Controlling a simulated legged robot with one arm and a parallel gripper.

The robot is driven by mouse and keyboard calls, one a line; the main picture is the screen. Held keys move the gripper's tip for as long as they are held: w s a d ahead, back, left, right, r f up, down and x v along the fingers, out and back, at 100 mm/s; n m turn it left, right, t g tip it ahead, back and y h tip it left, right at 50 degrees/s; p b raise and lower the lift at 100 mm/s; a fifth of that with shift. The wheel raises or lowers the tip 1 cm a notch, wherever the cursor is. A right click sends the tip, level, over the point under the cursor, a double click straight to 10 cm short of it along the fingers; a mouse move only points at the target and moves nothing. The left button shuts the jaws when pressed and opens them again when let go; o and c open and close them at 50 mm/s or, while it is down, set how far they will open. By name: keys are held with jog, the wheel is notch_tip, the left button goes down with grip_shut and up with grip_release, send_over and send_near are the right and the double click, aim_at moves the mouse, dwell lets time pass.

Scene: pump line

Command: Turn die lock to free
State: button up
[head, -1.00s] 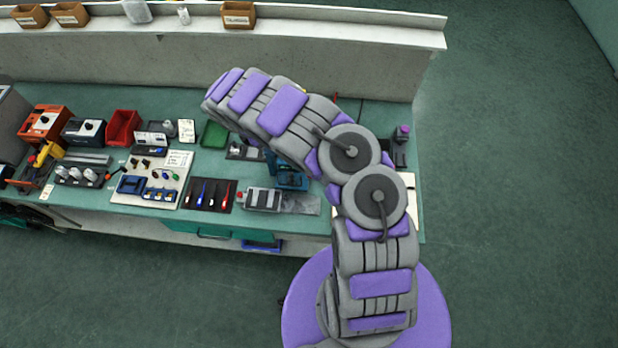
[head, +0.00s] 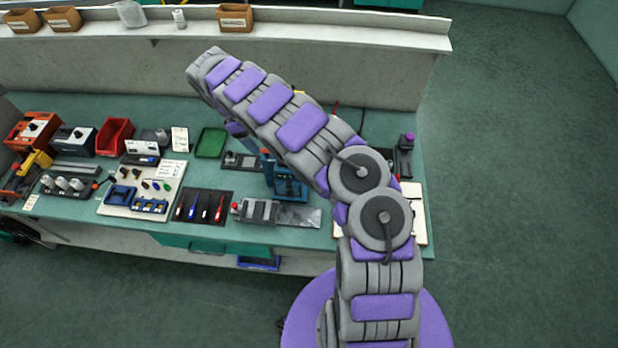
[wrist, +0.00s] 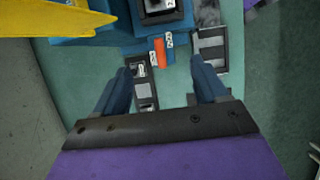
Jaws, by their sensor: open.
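A blue bench press (head: 287,183) stands on the green bench, partly hidden behind my arm in the head view. In the wrist view its blue body (wrist: 95,50) fills the top, with a yellow bar (wrist: 60,20) at upper left. An orange tab (wrist: 158,50) and a blue tab (wrist: 169,47) with small white labels sit side by side at the press's edge. I cannot read them or make out the die lock for sure. My gripper (wrist: 161,67) is open and empty, its two blue fingers apart on either side of the tabs.
Dark slotted plates (wrist: 143,88) lie on the bench near the fingers. A grey vise-like block (head: 260,211), a dark mat with screwdrivers (head: 222,196) and a green tray (head: 211,142) stand left of the press. A pale wall (head: 300,70) rises behind the bench.

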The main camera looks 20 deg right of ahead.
jog(key=shift+v, duration=6.45)
jog(key=s+d+r+m+b, duration=0.25)
jog(key=s+d+b, duration=0.25)
jog(key=s, duration=0.3)
jog(key=s+d+r+m+b, duration=0.1)
jog(key=s+d+m+b, duration=0.35)
jog(key=s, duration=0.35)
jog(key=s+f+m+b, duration=0.1)
jog(key=s+f+b, duration=0.1)
jog(key=s, duration=0.4)
jog(key=s+f+m+y+b, duration=0.1)
jog(key=s+f+b, duration=0.1)
jog(key=s+b, duration=0.2)
jog(key=s, duration=0.3)
jog(key=shift+s+d+y, duration=0.25)
jog(key=shift+s+y, duration=0.05)
jog(key=s+a+f+m+y, duration=0.1)
jog(key=s+a+f, duration=0.1)
jog(key=s, duration=0.7)
jog(key=s+a+f+m+y, duration=0.1)
jog(key=s+f+m, duration=0.1)
jog(key=s, duration=0.8)
jog(key=shift+s+a+f, duration=0.2)
jog(key=shift+a+f, duration=0.2)
jog(key=shift+f, duration=0.1)
